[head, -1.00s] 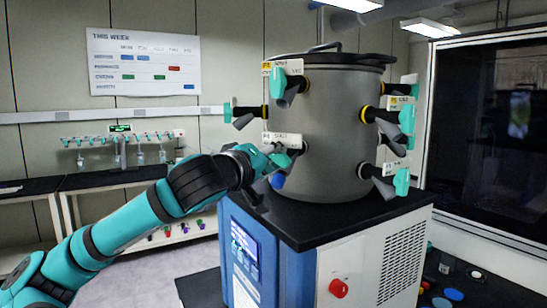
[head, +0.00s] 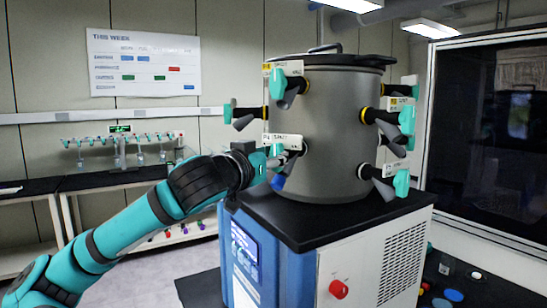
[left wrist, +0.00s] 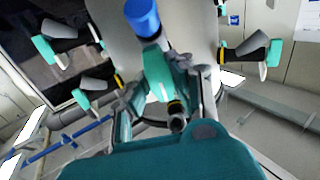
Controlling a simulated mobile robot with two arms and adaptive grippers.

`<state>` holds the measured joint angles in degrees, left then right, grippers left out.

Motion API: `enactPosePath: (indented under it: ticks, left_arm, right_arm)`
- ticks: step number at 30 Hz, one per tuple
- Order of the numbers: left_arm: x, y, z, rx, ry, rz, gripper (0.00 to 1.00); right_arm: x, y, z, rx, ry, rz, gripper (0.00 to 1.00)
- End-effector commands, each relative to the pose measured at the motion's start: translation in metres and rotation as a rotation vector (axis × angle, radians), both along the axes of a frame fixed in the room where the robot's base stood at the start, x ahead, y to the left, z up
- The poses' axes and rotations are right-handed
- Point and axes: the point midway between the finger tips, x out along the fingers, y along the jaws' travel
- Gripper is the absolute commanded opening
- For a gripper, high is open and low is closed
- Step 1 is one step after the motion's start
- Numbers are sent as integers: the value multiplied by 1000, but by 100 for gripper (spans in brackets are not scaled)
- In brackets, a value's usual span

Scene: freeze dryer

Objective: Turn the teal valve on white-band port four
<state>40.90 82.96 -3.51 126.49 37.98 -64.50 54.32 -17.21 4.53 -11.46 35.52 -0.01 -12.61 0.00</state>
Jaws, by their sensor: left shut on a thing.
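The grey drum (head: 335,150) carries several teal-handled valves around its side. My left gripper (head: 276,162) is at the lower front port, just below a white-band label (head: 284,140). In the left wrist view, the teal valve (left wrist: 155,75) sits between the fingers of my left gripper (left wrist: 162,88), which is shut on it. A blue end piece (head: 278,182) hangs below this valve; it also shows in the left wrist view (left wrist: 142,18). In the head view the gripper hides much of the handle. The label's number is too small to read surely. My right gripper is out of view.
An upper front valve (head: 278,84) with a yellow-band label is just above. Another valve (head: 229,113) sticks out left, and several sit on the right side. The drum stands on a black-topped blue and white cabinet (head: 365,265) with a red knob (head: 339,289).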

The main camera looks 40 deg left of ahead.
Motion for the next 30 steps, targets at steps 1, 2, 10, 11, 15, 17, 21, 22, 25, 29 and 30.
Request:
enactPosePath:
  ticks: [1, 2, 10, 11, 15, 17, 21, 22, 25, 29, 30]
  left_arm:
    - [0, 0, -1, 44, 14, 0, 0]
    - [0, 0, -1, 72, 20, 0, 0]
    - [0, 0, -1, 322, 83, 0, 0]
    - [0, 0, -1, 350, 89, -1, 0]
    - [0, 0, -1, 479, 121, -1, 0]
    - [0, 0, -1, 535, 135, -1, 0]
    - [0, -1, -1, 661, 166, -2, 0]
    - [0, -1, -1, 687, 174, -2, 0]
    - [0, -1, -1, 770, 193, -1, 0]
    - [0, -1, -1, 864, 215, -2, 0]
    - [0, -1, -1, 890, 222, -1, 0]
  right_arm:
    - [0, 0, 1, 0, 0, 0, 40]
    - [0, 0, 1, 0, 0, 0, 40]
    - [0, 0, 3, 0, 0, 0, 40]
    - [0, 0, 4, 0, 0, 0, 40]
    - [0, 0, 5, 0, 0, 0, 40]
    - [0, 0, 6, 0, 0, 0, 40]
    - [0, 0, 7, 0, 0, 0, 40]
    - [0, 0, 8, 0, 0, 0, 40]
    - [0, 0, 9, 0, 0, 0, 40]
    - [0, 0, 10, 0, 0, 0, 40]
    - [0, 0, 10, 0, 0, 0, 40]
